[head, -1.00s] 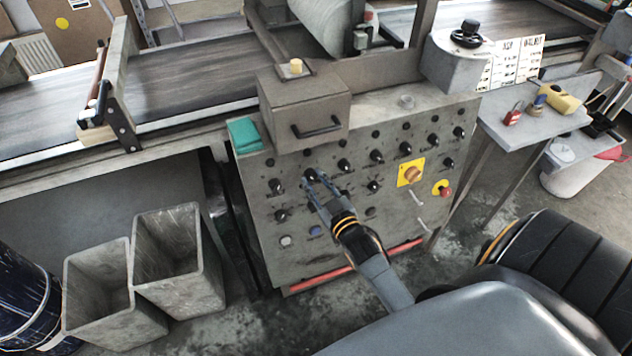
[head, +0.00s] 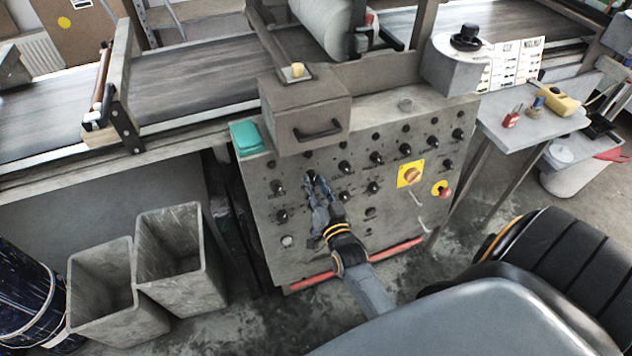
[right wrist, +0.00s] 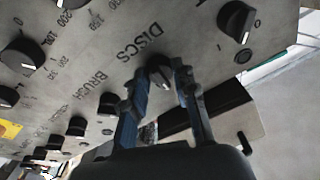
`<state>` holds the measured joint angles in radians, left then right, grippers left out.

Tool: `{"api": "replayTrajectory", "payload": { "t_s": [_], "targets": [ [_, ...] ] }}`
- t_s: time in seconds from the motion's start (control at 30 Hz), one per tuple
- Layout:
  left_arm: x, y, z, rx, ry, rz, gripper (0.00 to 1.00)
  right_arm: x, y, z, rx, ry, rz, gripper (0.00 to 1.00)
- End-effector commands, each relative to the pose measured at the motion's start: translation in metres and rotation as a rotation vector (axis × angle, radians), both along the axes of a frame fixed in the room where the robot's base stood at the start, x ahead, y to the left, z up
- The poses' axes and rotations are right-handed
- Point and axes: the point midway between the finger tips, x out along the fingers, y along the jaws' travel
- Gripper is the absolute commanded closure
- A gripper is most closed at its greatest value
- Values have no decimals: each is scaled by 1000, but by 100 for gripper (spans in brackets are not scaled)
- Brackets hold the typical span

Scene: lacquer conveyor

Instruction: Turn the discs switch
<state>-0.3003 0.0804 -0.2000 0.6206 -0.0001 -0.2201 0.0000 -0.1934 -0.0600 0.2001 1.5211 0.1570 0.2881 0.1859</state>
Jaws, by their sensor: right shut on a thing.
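The discs switch (right wrist: 160,74) is a dark round knob on the grey control panel (head: 395,235), beside the printed word DISCS in the right wrist view. My right gripper (right wrist: 162,72) has its two fingers on either side of this knob and is shut on it. In the head view the right gripper (head: 317,180) is at the panel's upper left part, and its fingers largely hide the knob. The knob's pointer direction is hard to read. My left gripper is not in view.
Several similar black knobs surround it, including one at the panel's left (head: 278,187). A yellow-backed switch (head: 411,174) and a red button (head: 445,191) sit to the right. A box with a handle (head: 305,118) juts out above. Two grey bins (head: 180,262) stand at lower left.

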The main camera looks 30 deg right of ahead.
Motion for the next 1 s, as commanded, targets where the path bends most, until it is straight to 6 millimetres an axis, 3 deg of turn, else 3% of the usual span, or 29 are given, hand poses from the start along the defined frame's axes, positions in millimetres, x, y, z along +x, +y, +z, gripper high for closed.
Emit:
{"api": "replayTrajectory", "payload": {
  "t_s": [0.5, 1.0],
  "targets": [
    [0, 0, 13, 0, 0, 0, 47, 0, 2, 1, 331, -78, -62, 100],
    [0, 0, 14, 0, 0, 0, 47, 0, 2, 0, 396, -94, -74, 100]
  ]
}}
